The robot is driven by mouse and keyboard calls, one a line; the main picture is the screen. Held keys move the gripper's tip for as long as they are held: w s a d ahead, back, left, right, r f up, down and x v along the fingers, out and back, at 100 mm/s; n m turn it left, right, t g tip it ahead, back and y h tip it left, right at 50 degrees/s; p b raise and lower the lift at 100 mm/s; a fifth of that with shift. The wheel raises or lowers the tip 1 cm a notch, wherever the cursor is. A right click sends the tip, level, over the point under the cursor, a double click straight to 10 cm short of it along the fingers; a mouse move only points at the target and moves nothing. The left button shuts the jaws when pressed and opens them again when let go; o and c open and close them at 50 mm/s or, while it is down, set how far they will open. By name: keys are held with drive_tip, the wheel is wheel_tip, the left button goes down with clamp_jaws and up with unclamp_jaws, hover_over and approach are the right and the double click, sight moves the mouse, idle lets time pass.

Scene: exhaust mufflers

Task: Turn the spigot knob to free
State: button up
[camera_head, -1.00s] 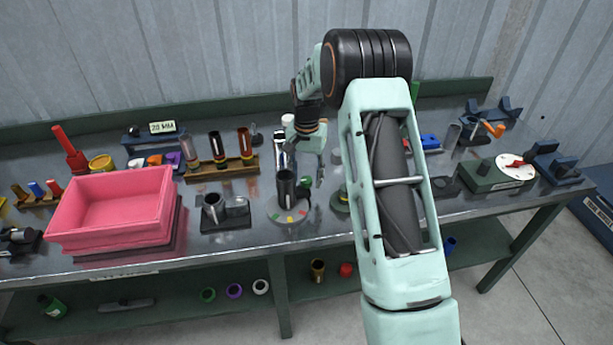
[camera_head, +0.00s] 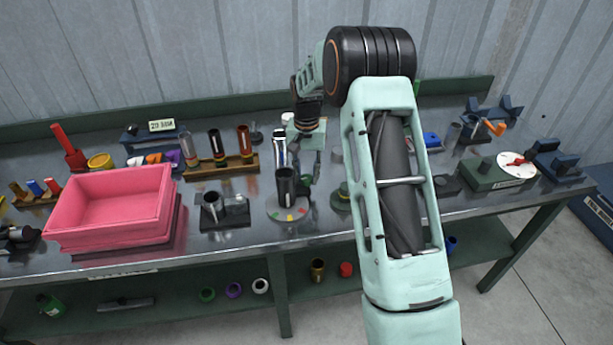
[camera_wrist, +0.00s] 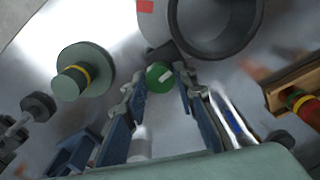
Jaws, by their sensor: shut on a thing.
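The spigot knob (camera_wrist: 159,77) is a small green round knob with a white bar mark. It sits at the side of a dark upright cylinder (camera_head: 286,184), whose open mouth shows in the wrist view (camera_wrist: 214,22). The cylinder stands on a grey round plate (camera_head: 288,212) with coloured marks. My gripper (camera_wrist: 161,80) has a finger on each side of the knob and is shut on it. In the head view my gripper (camera_head: 311,175) is just right of the cylinder, and its fingertips are partly hidden.
A green stepped part with a yellow ring (camera_wrist: 70,80) stands close by on the table. A wooden rack of tubes (camera_head: 224,168) and a dark double-cup fixture (camera_head: 224,212) are to the left. A pink bin (camera_head: 107,205) is farther left.

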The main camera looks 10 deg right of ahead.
sight(306, 178)
drive_tip(key=n+b, duration=0.1)
drive_tip(key=n, duration=0.2)
drive_tip(key=shift+n, duration=0.3)
drive_tip(key=n, duration=0.4)
drive_tip(key=shift+n+b, duration=0.3)
drive_tip(key=shift+b, duration=0.1)
drive_tip(key=n, duration=0.3)
drive_tip(key=shift+n, duration=2.3)
drive_tip(key=o, duration=1.2)
drive_tip(key=shift+c, duration=0.2)
drive_tip(key=shift+r, duration=0.1)
wheel_tip(306, 178, up, 12)
